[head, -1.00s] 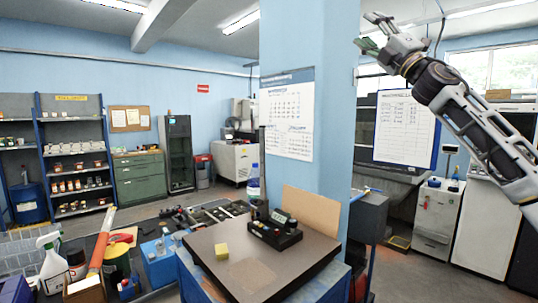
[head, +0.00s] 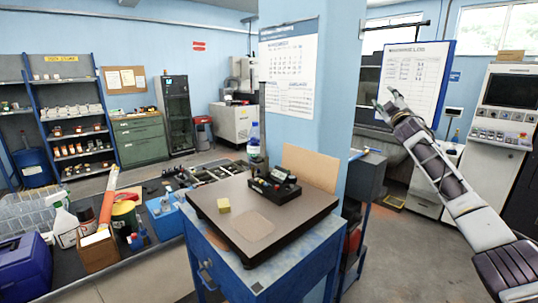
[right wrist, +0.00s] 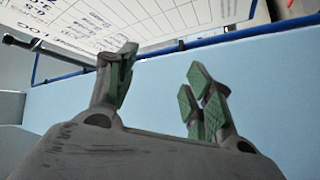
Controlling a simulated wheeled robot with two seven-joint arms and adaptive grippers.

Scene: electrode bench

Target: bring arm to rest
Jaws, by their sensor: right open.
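My right gripper (head: 388,103) is raised at the right of the head view, to the right of the blue pillar. It is open and empty, well clear of the bench. In the right wrist view its two green-padded fingers (right wrist: 160,92) stand apart with nothing between them. My right arm (head: 450,185) slants from the lower right corner up to the gripper. My left arm and gripper are in no view.
A dark-topped bench (head: 232,232) holds a yellow block (head: 223,205) and a black device (head: 273,184). A clipboard chart (head: 416,78) hangs behind the gripper; it also shows close in the right wrist view (right wrist: 130,20). Floor right of the bench is open.

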